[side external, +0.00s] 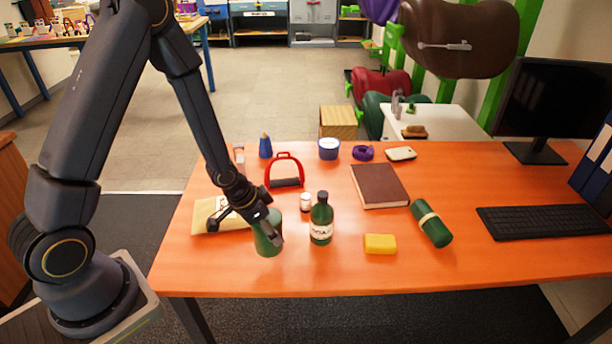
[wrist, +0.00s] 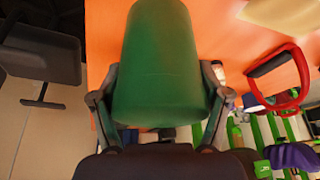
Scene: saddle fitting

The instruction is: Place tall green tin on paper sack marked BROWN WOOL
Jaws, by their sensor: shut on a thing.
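The tall green tin (side external: 266,240) is in my gripper (side external: 262,222) near the front left of the orange table. In the wrist view the tin (wrist: 162,62) fills the middle, with a finger of my gripper (wrist: 160,100) on each side of it. I cannot tell whether its base touches the table. A tan paper sack (side external: 207,216) lies flat on the table, left of the tin and partly hidden behind my gripper. Any writing on the sack is not readable.
A dark green bottle (side external: 321,222) and a small white jar (side external: 305,202) stand just right of the tin. A red stirrup (side external: 284,170) stands behind. A yellow sponge (side external: 380,243), a green roll (side external: 431,223) and a brown book (side external: 379,185) lie further right. The table's front edge is close.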

